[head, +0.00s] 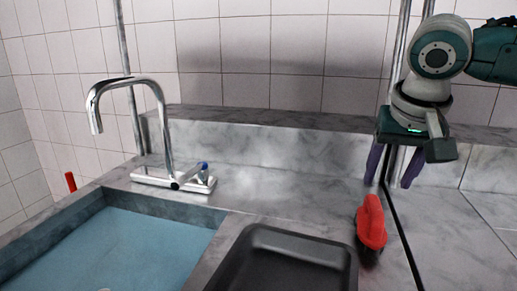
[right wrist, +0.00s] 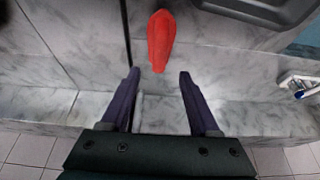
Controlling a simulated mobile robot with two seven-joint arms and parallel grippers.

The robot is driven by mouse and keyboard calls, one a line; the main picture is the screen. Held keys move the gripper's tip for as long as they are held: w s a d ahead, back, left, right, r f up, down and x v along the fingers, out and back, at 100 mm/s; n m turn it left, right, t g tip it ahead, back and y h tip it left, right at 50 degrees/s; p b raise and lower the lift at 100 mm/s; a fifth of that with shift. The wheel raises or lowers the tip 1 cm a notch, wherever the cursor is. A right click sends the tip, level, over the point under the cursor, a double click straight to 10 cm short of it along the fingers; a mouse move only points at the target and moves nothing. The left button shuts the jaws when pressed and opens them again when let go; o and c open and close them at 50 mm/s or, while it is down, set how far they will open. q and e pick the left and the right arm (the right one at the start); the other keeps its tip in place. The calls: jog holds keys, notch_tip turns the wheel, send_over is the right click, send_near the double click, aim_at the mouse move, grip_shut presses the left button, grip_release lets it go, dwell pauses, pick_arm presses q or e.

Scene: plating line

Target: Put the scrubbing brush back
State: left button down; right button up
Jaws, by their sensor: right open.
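The red scrubbing brush (head: 371,222) stands on the marble counter, just right of the black tray, with its dark underside down. It also shows in the right wrist view (right wrist: 161,40), beyond the fingertips and roughly centred between them. My right gripper (head: 392,184) is above and behind the brush in the head view, pointing down. Its two purple fingers (right wrist: 159,73) are apart with nothing between them, and they do not touch the brush. My left gripper is in neither view.
A black tray (head: 300,243) lies left of the brush. A sink basin with blue water (head: 120,250), a chrome faucet (head: 165,130) and a small red object (head: 71,182) are farther left. A marble ledge (head: 270,143) runs along the tiled wall. The counter right of the brush (head: 450,230) is clear.

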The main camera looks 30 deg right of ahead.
jog(key=s+a+f+n+y, duration=0.1)
jog(key=s+a+f+n, duration=0.1)
jog(key=a, duration=0.3)
jog(key=s+a+f+n+y, duration=0.1)
jog(key=s+a+f+n, duration=0.1)
jog(key=a, duration=0.4)
jog(key=s+a+f+n, duration=0.3)
jog(key=a+f+n, duration=0.1)
jog(key=a, duration=0.1)
jog(key=shift+a+f+y, duration=0.35)
jog(key=shift+a+y, duration=0.05)
jog(key=s+a+n, duration=0.1)
jog(key=s+a, duration=0.2)
jog(key=s+a+n+y, duration=0.1)
jog(key=s+a+n, duration=0.1)
jog(key=s+a, duration=0.1)
jog(key=shift+s+a+n+t, duration=0.3)
jog(key=shift+s+a, duration=0.1)
jog(key=shift+a, duration=0.15)
jog(key=shift+s+a+r, duration=0.1)
jog(key=shift+s, duration=0.4)
notch_tip(320, 180, up, 43)
jog(key=p, duration=4.3)
jog(key=shift+r, duration=0.15)
